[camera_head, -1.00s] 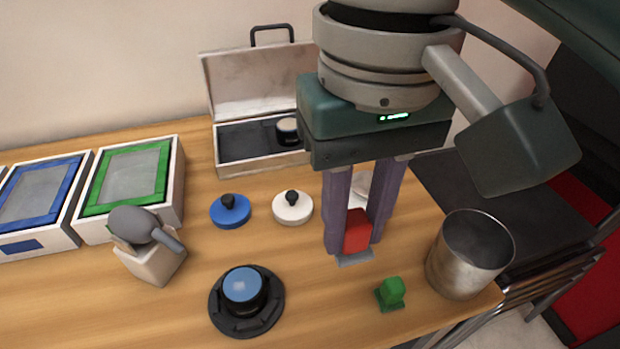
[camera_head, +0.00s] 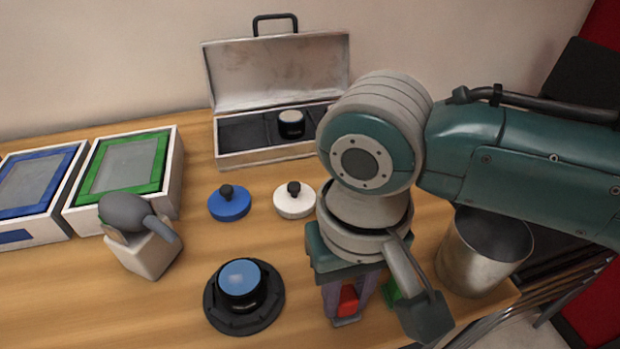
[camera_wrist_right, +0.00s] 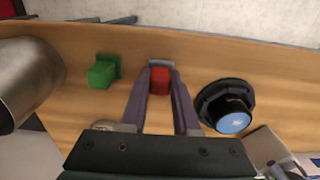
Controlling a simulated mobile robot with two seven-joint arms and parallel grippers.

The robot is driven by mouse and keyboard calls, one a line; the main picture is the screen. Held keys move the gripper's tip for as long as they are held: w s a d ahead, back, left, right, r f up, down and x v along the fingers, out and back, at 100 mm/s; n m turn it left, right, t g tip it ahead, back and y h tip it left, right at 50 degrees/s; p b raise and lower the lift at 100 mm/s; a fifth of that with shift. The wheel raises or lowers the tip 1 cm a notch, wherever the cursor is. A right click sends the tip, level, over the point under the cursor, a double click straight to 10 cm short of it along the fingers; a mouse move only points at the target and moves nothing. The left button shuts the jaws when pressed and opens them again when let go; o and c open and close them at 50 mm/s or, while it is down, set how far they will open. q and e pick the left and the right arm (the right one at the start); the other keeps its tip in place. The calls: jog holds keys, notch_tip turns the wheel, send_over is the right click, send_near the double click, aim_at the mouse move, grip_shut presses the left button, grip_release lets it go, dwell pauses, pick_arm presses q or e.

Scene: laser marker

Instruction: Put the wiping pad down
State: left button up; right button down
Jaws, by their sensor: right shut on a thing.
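My right gripper (camera_head: 349,298) is shut on the red handle of a wiping pad (camera_head: 347,301) with a flat grey base. It points down over the front part of the table, to the right of the round black device. The wrist view shows the red handle (camera_wrist_right: 160,79) between the purple fingertips (camera_wrist_right: 160,85). I cannot tell whether the pad's base touches the table. A green-handled pad (camera_wrist_right: 103,72) stands a little apart from it; in the head view my gripper partly hides this green pad (camera_head: 392,291). My left gripper is not in view.
A black round base with a blue top (camera_head: 239,281) is left of the held pad. A metal cup (camera_head: 482,255) stands at the right edge of the wooden table (camera_head: 200,265). Blue (camera_head: 229,204) and white (camera_head: 294,201) knobbed discs lie behind. An open case (camera_head: 235,155) stands further back.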

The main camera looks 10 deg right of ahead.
aim_at(347, 294)
jog(key=shift+f, duration=0.1)
jog(key=c, duration=0.7)
grip_release()
jog(key=shift+o, duration=0.2)
notch_tip(347, 294, up, 12)
jog(key=p, duration=0.3)
jog(key=s+a+f+n+t+y, duration=0.2)
jog(key=s+a+y, duration=0.1)
jog(key=s, duration=0.3)
jog(key=s+d+t+h, duration=0.1)
jog(key=s+d, duration=0.5)
jog(key=d, duration=0.6)
jog(key=shift+d+f+t+h, duration=0.2)
jog(key=shift+t+h, duration=0.1)
jog(key=shift+h, duration=0.6)
jog(key=shift+s+r, duration=0.1)
